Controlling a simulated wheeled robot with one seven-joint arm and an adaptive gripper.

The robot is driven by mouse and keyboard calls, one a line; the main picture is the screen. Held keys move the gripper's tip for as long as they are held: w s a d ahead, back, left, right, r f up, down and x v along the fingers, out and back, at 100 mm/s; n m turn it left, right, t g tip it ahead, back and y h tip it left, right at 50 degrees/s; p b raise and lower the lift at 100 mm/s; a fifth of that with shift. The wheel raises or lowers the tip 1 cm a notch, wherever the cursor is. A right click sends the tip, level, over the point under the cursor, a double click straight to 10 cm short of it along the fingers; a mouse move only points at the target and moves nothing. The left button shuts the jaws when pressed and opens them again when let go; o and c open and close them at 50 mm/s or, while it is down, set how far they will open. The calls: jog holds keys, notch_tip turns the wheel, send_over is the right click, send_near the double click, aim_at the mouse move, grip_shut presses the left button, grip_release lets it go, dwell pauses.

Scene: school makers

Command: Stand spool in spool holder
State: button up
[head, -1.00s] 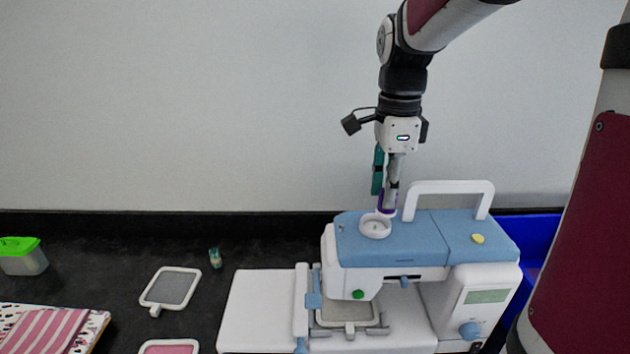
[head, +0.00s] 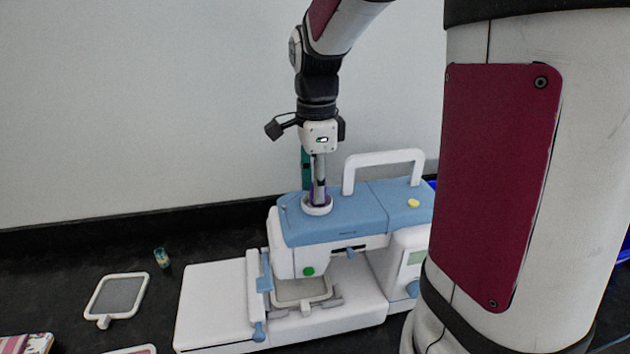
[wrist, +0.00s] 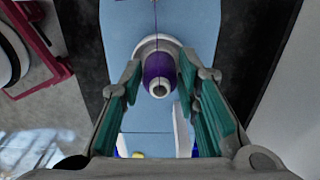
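The purple spool (wrist: 158,68) with a white core is upright at the white round spool holder (head: 317,209) on top of the blue and white sewing machine (head: 340,220). In the wrist view its near end faces me, and part of the white holder (wrist: 152,40) shows behind it.
The white carrying handle (head: 384,158) rises to the right of the holder, close to my gripper. The wall is close behind the machine.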

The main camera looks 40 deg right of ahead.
jog(key=shift+o, duration=0.8)
notch_tip(320, 180, up, 12)
jog(key=s+a+f+n+t, duration=0.2)
jog(key=s+a+n, duration=0.4)
jog(key=n, duration=0.5)
jog(key=s+a+f+n+t, duration=0.3)
jog(key=s+a+n, duration=0.3)
jog(key=s+n, duration=0.3)
jog(key=shift+f+n, duration=0.5)
jog(key=shift+n, duration=0.7)
jog(key=shift+s, duration=0.15)
